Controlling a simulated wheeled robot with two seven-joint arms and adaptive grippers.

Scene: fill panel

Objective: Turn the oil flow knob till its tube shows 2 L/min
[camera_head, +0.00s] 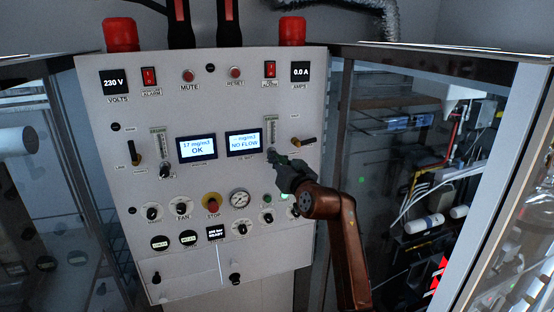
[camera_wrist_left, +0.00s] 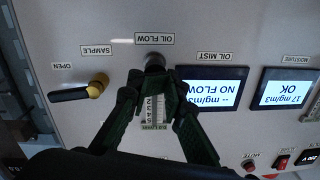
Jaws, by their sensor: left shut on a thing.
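The oil flow knob (camera_wrist_left: 155,62) is a dark round knob under the OIL FLOW label, which appears upside down in the left wrist view. My left gripper (camera_wrist_left: 154,80) has its dark green fingers closed around the knob. In the head view the gripper (camera_head: 279,160) meets the panel (camera_head: 225,90) just below the right-hand flow tube (camera_head: 270,130) and covers most of the knob. The tube also shows between the fingers in the wrist view (camera_wrist_left: 156,108); its level is too small to read. The oil mist display (camera_head: 244,142) reads "-- mg/m3 NO FLOW". My right gripper is out of view.
A sample lever (camera_head: 303,142) with a yellow hub sits right of the knob. The moisture display (camera_head: 197,147) reads 17 mg/m3 OK. A second tube and lever (camera_head: 135,152) are at left.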

